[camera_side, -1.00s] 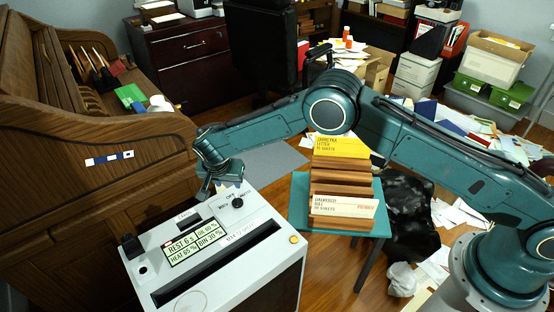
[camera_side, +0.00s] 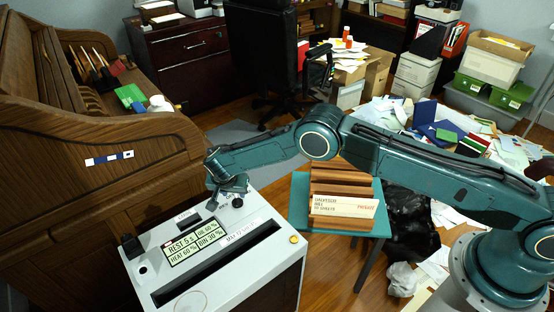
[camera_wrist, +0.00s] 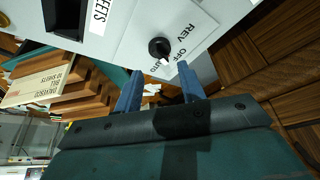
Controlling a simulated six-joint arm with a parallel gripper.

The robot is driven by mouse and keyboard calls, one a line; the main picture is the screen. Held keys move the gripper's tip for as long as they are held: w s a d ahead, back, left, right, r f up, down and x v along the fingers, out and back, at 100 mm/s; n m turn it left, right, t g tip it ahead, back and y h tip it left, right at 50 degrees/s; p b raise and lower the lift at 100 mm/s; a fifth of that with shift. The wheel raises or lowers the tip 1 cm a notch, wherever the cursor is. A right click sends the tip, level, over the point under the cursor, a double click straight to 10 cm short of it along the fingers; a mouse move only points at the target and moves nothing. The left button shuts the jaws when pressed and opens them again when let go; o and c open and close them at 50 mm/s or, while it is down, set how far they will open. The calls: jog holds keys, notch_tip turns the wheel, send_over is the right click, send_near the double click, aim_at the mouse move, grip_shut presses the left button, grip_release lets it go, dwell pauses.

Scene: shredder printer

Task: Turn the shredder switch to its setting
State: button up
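The shredder (camera_side: 210,250) is a white-topped box with a display reading "REST 5 s". Its switch (camera_side: 237,202) is a small black knob at the back right of the top. In the wrist view the knob (camera_wrist: 159,47) sits on a white plate lettered REV, OFF and AUTO, the last partly hidden. Its white mark lies on the side of OFF and AUTO; I cannot tell which it meets. My gripper (camera_wrist: 158,78) is open and empty, with the knob just beyond and between the fingertips. In the side view my gripper (camera_side: 229,190) is right beside the knob.
A wooden rack with a white bill (camera_side: 343,205) stands on a teal table (camera_side: 300,190) right of the shredder. A wooden roll-top desk (camera_side: 90,190) stands close on the left. Papers (camera_side: 450,130) and a black bag (camera_side: 408,215) lie on the right.

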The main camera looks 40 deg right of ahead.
aim_at(237, 199)
jog(key=shift+x, duration=2.7)
